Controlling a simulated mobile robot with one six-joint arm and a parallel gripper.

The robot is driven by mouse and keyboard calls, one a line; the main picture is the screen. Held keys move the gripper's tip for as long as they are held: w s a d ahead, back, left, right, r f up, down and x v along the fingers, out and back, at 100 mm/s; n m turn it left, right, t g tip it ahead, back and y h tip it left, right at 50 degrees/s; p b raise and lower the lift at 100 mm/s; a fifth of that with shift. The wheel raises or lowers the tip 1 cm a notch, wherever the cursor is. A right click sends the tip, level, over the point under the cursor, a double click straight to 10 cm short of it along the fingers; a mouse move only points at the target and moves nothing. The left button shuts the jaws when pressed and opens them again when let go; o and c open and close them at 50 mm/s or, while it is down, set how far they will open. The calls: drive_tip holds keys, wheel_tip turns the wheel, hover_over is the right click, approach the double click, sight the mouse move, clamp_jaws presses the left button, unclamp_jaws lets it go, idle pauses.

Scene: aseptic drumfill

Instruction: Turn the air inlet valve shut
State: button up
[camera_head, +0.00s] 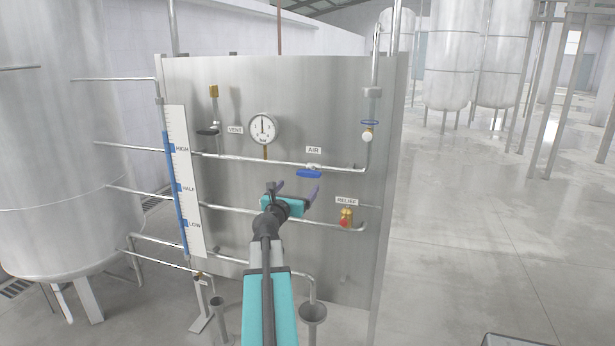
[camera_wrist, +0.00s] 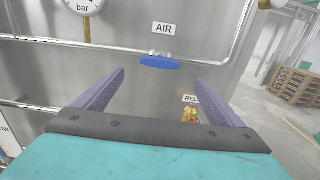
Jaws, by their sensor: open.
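The air inlet valve has a blue lever handle (camera_head: 309,174) on the horizontal pipe under the AIR label (camera_head: 314,150). The handle lies roughly along the pipe. In the wrist view the blue handle (camera_wrist: 160,62) is ahead, just above and between my finger tips. My gripper (camera_head: 294,189) is open and empty, below and a little left of the handle, apart from it. Its two purple fingers also show spread in the wrist view (camera_wrist: 160,80).
A pressure gauge (camera_head: 263,128) and a dark VENT valve handle (camera_head: 208,132) are at the upper left of the panel. A brass relief valve with a red part (camera_head: 346,217) is at the lower right. A level scale (camera_head: 183,180) stands at the left. Open floor lies right of the panel.

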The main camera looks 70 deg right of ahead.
sight(308, 175)
drive_tip(key=shift+w+d+p, duration=0.2)
drive_tip(key=shift+d+p, duration=0.45)
drive_tip(key=shift+d, duration=2.35)
drive_tip(key=shift+w+d+p, duration=0.15)
drive_tip(key=shift+d+p, duration=0.5)
drive_tip(key=shift+d, duration=2.3)
drive_tip(key=c, duration=1.1)
drive_tip(key=shift+o, duration=0.2)
